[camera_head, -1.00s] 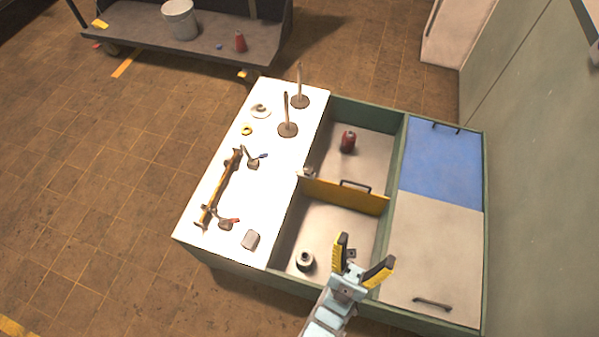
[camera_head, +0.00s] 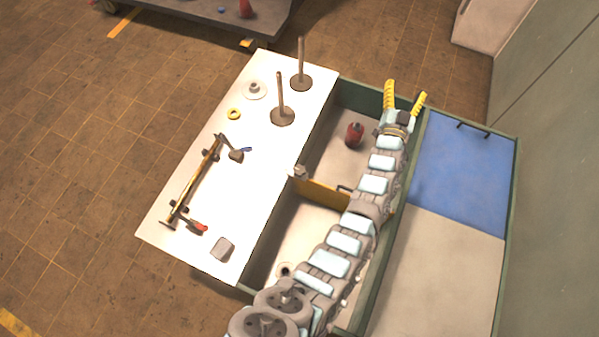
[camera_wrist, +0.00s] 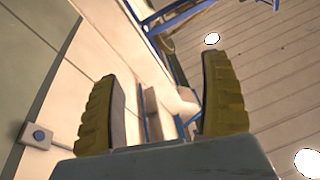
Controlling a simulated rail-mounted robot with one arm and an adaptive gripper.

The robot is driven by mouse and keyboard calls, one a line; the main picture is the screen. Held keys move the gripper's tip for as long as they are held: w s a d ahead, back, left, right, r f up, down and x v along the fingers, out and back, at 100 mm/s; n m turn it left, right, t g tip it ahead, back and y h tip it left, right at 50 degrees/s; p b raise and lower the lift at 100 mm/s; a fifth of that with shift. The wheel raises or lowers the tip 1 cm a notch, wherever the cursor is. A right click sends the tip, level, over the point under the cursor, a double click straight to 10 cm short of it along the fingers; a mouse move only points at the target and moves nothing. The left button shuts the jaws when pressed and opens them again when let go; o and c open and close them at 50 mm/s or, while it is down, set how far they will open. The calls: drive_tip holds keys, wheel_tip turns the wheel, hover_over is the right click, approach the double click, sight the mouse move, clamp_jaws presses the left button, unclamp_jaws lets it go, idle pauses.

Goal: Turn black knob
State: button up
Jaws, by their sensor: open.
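No part is clearly a black knob. A small grey knob-like part (camera_head: 298,172) sits at that top's right edge, by the yellow divider. My gripper (camera_head: 405,92) is open and empty, near the cabinet's far edge, well right of these parts. In the wrist view my gripper (camera_wrist: 157,70) has two yellow fingers spread apart, with no knob between them. My arm hides part of the open compartments.
Two upright rods (camera_head: 281,103) on round bases, a yellow ring (camera_head: 234,114) and a grey block (camera_head: 222,248) stand on the white top. A red bottle (camera_head: 354,134) is in the far compartment. A blue lid (camera_head: 460,175) lies at right. The wrist view shows a wall box (camera_wrist: 38,136).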

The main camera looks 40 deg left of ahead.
drive_tip(key=w+a+f+m+g+h+b, duration=0.3)
drive_tip(key=w+f+m+h+b, duration=0.25)
drive_tip(key=w+f+b, duration=0.35)
drive_tip(key=m+g+h+b, duration=0.3)
drive_tip(key=m+g+b, duration=0.8)
drive_tip(key=g+b, duration=0.45)
hover_over(299, 169)
wheel_tip(299, 169, down, 18)
drive_tip(key=shift+g, duration=0.25)
drive_tip(key=f+b, duration=0.6)
drive_tip(key=f, duration=1.1)
drive_tip(key=shift+d, duration=0.2)
drive_tip(key=shift+c, duration=0.4)
drive_tip(key=c, duration=1.1)
